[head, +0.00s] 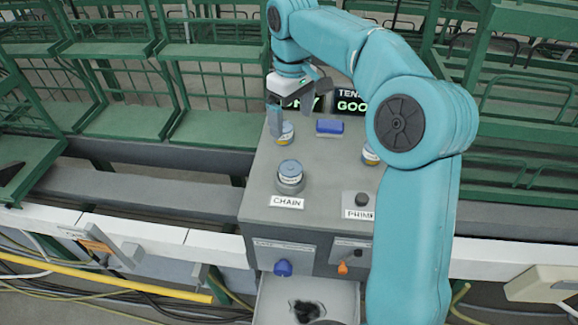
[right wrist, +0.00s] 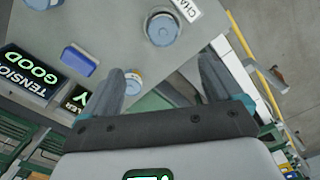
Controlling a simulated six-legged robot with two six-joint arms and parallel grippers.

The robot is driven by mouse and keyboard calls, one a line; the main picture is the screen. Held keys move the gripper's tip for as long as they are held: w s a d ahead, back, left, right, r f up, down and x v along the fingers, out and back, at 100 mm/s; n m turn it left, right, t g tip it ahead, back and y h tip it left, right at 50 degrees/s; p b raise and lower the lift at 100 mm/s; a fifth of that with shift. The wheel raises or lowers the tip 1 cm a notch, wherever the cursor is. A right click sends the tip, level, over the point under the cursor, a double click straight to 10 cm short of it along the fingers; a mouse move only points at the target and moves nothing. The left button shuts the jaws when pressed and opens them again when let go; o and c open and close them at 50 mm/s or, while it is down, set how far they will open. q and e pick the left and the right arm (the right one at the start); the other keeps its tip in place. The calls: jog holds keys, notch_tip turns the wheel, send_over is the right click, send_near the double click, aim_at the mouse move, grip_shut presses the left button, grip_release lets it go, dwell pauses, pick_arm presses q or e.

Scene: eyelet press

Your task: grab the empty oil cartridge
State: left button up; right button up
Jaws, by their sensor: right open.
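A blue-capped cartridge (head: 285,133) with a white and yellow band stands near the back left of the grey console (head: 255,190). In the right wrist view it shows (right wrist: 134,82) beside the left-hand finger. A second blue-capped cartridge (head: 290,172) sits in a round socket behind the CHAIN label and also shows in the right wrist view (right wrist: 162,28). A third (head: 370,155) is mostly hidden by my right arm. I cannot tell from looks which is empty. My right gripper (head: 299,106) is open and empty, above and close to the rear-left cartridge. My left gripper is out of view.
A blue block (head: 330,127) lies on the console's rear part. Behind it, a display (head: 350,103) reads GOOD, partly hidden. An open tray (head: 275,300) with a dark patch juts from the console front, below a blue knob (head: 283,268). Green racks (head: 110,110) stand behind.

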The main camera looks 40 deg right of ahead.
send_over(291, 167)
notch_tip(291, 167, down, 10)
jog(key=shift+f, duration=0.1)
jog(key=shift+s+f, duration=0.2)
jog(key=shift+f, duration=0.25)
jog(key=f, duration=0.2)
jog(key=f+p, duration=0.1)
jog(key=f, duration=0.1)
jog(key=shift+w+a, duration=0.1)
jog(key=shift+w, duration=0.1)
jog(key=shift+s+f, duration=0.1)
jog(key=shift+f, duration=0.35)
jog(key=c, duration=1)
jog(key=shift+c, duration=0.5)
jog(key=shift+r, duration=0.1)
